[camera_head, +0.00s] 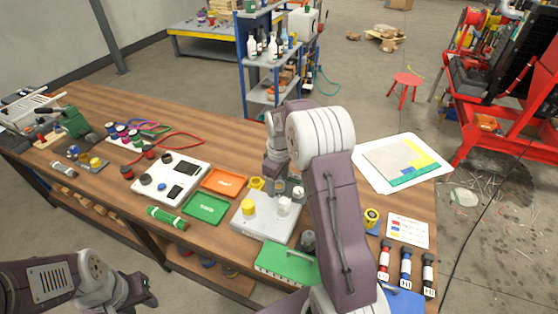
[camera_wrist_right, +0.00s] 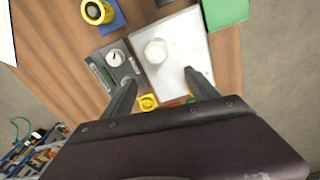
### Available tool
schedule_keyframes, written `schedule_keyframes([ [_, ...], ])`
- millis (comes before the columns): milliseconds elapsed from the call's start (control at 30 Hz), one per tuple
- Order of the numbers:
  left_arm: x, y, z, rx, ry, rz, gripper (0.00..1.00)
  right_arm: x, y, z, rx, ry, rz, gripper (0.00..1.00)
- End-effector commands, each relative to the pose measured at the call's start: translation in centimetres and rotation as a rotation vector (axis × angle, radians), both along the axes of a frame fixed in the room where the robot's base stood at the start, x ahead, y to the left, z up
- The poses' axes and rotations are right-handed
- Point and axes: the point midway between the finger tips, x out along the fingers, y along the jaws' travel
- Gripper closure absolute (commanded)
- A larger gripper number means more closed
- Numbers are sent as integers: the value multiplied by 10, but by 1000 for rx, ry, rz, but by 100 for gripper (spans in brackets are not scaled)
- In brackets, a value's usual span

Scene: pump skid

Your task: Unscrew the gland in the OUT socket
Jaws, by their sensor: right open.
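A pale grey plate (camera_head: 262,227) lies on the wooden bench, with a yellow round cap (camera_head: 248,208) and a white round cap (camera_head: 283,206) standing on it. I cannot read any OUT marking. My right gripper (camera_head: 284,184) is above the plate's back edge. In the right wrist view my right gripper (camera_wrist_right: 160,76) is open and empty, its fingers spread either side of the white cap (camera_wrist_right: 157,50), apart from it. The yellow cap does not show clearly there. My left gripper (camera_head: 138,290) is at the lower left, away from the plate; its jaw opening is unclear.
A green case (camera_head: 286,263) lies in front of the plate. Orange (camera_head: 225,182) and green (camera_head: 206,208) trays lie to its left. A gauge box (camera_wrist_right: 114,62) sits beside the plate. Another yellow part (camera_head: 256,183) is behind it. Labelled bottles (camera_head: 405,262) lie at right.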

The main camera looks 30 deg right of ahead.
Motion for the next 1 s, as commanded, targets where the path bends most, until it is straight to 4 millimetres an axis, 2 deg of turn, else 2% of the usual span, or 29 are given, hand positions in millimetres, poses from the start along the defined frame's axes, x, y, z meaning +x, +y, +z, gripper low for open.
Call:
schedule_keyframes([
  [33, 0, 0, 8, 0, 0, 0, 64, -2, -5, -1, 3, 17, -13, 32],
  [133, 0, 0, 14, 0, 0, 0, 64, -10, -12, -10, 11, 51, -34, 32],
  [400, 0, 0, 15, 0, 0, 0, 64, -12, -16, -18, 13, 58, -45, 32],
  [800, 0, 0, 27, 0, 0, 0, 64, -13, -16, -89, 14, 60, -45, 32],
  [1000, 0, 0, 28, 0, 0, 0, 64, -12, -16, -102, 13, 55, -45, 32],
])
